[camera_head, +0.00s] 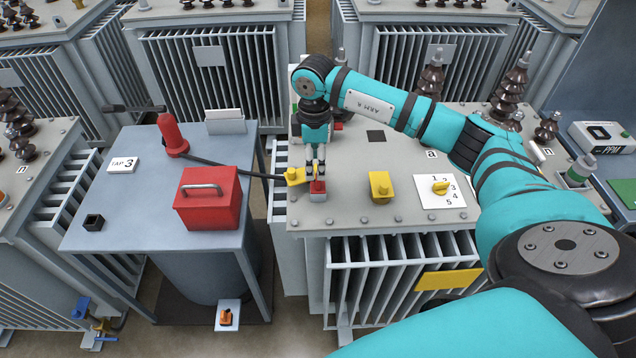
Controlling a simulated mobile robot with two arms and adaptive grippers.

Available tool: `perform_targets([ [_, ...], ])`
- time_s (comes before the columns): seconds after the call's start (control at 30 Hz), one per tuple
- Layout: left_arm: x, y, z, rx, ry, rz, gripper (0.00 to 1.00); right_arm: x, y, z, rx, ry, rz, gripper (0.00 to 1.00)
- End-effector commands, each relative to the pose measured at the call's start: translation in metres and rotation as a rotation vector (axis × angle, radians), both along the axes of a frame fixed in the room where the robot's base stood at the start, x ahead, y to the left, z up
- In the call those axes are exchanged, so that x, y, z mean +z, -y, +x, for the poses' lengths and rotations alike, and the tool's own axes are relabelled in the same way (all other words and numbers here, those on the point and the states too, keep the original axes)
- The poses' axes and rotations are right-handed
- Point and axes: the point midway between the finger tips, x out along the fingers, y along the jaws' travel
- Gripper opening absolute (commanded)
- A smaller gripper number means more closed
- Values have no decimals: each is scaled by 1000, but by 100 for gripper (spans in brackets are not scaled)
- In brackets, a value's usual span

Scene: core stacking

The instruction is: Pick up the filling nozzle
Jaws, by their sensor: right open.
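A yellow piece (295,176), apparently the filling nozzle, lies at the end of a black hose (232,169) on the left edge of the transformer top (350,205). The hose runs from a red hand pump (172,136) on the blue-grey table. My right gripper (316,172) points down just right of the yellow piece, with its fingers open. It is directly above a small red block (317,192) with a yellow bit on top. The fingers partly hide that bit, and I cannot tell whether they touch it. My left gripper is not in view.
A yellow block (380,186) and a numbered dial plate (440,191) are right of my gripper. Tall brown insulators (510,90) stand behind.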

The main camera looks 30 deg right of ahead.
Motion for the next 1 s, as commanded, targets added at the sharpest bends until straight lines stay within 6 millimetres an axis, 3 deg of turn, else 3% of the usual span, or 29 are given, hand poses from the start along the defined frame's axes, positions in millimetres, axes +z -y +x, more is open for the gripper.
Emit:
perform_targets([
  [0.17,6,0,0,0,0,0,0,-10,1,-2,0,-2,-1,54],
  [0.33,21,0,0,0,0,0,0,-32,5,-8,-1,-4,-1,54],
  [0.5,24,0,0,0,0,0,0,-54,4,-7,0,-1,1,54],
  [0.77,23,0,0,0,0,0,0,-58,4,-7,1,0,0,54],
  [1.0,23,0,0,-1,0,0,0,-58,4,-7,1,1,1,24],
])
